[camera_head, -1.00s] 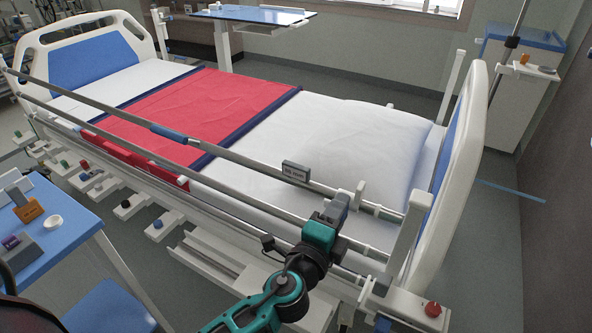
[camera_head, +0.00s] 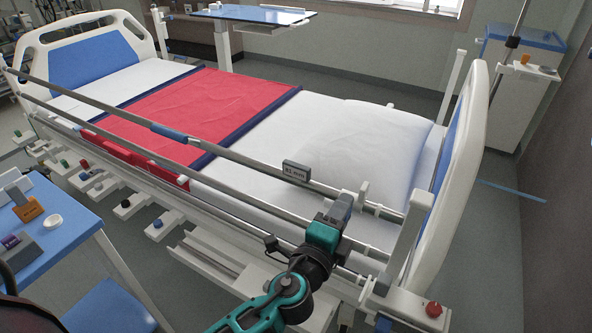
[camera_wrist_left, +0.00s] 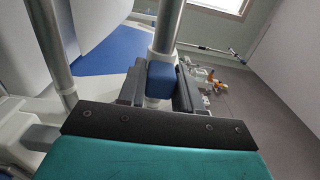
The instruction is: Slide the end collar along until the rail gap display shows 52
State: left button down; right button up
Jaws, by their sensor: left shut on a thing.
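The rail gap display (camera_head: 296,171) is a small grey box on the bed's upper side rail; its digits are too small to read surely. My left gripper (camera_head: 340,208) is at the rail near the right end of the bed, to the right of and below the display. In the left wrist view its two grey fingers (camera_wrist_left: 159,92) are shut on the end collar (camera_wrist_left: 160,80), a blue block around the metal rail. In the head view the gripper hides the collar. My right gripper is not in view.
A white upright bracket (camera_head: 363,193) stands on the rail just right of the gripper. The white end post (camera_head: 410,235) and a red knob (camera_head: 432,309) are further right. A blue side table (camera_head: 60,235) with small items stands at the left.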

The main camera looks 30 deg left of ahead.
aim_at(360, 211)
pick_arm(q)
jog(key=shift+s+d, duration=0.1)
jog(key=shift+d, duration=1.4)
jog(key=shift+d+b, duration=0.1)
jog(key=shift+b, duration=0.2)
jog(key=c, duration=1.1)
grip_release()
jog(key=shift+o, duration=0.3)
jog(key=o, duration=0.6)
